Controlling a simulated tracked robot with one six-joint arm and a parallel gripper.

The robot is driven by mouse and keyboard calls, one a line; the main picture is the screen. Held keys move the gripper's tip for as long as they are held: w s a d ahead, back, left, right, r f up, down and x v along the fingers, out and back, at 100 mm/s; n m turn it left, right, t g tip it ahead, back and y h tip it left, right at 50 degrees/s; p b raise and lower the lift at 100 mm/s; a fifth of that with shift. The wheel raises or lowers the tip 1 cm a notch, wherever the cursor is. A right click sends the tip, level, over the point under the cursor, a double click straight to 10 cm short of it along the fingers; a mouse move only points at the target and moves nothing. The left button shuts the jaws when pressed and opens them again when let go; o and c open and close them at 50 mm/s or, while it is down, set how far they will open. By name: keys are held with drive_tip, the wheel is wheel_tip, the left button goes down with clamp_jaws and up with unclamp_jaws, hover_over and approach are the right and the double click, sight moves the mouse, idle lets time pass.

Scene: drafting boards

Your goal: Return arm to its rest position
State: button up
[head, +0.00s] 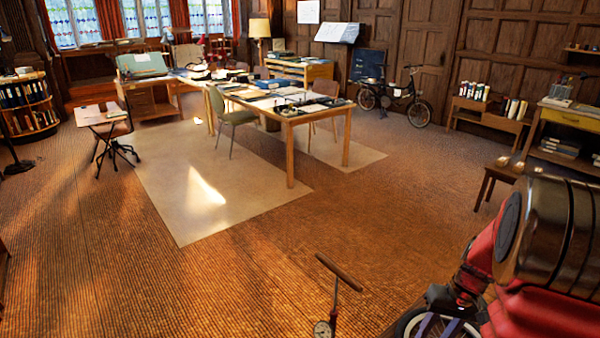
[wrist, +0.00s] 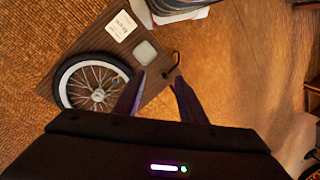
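My arm (head: 545,240), red with a dark metal drum-like part, reaches in from the lower right in the head view. My gripper (wrist: 160,78) points down in the wrist view, its two purple fingers spread with an empty gap between them. In the head view the purple fingers (head: 438,328) show at the bottom edge, in front of a spoked wheel. In the wrist view that wheel (wrist: 92,83) lies on a brown wooden board (wrist: 95,40) below the fingers. I cannot tell how far above the board the fingertips are.
A floor pump (head: 337,280) with a wooden handle stands at the bottom centre. A small wooden stool (head: 500,175) is beyond my arm. A long table (head: 290,125), a green chair (head: 232,117) and a bicycle (head: 395,98) stand farther back. The middle floor is clear.

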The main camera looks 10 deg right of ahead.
drive_tip(key=s+a+r+n+t+h, duration=0.1)
drive_tip(key=s+a+r, duration=0.3)
drive_tip(key=a+r, duration=0.7)
drive_tip(key=s+a+r+n+t+h, duration=0.1)
drive_tip(key=s+a+r+n+t, duration=0.2)
drive_tip(key=a+r, duration=0.8)
drive_tip(key=s+a+t, duration=0.1)
drive_tip(key=a, duration=0.3)
drive_tip(key=shift+a+r+t, duration=0.15)
drive_tip(key=shift+a+t, duration=0.15)
idle(0.8)
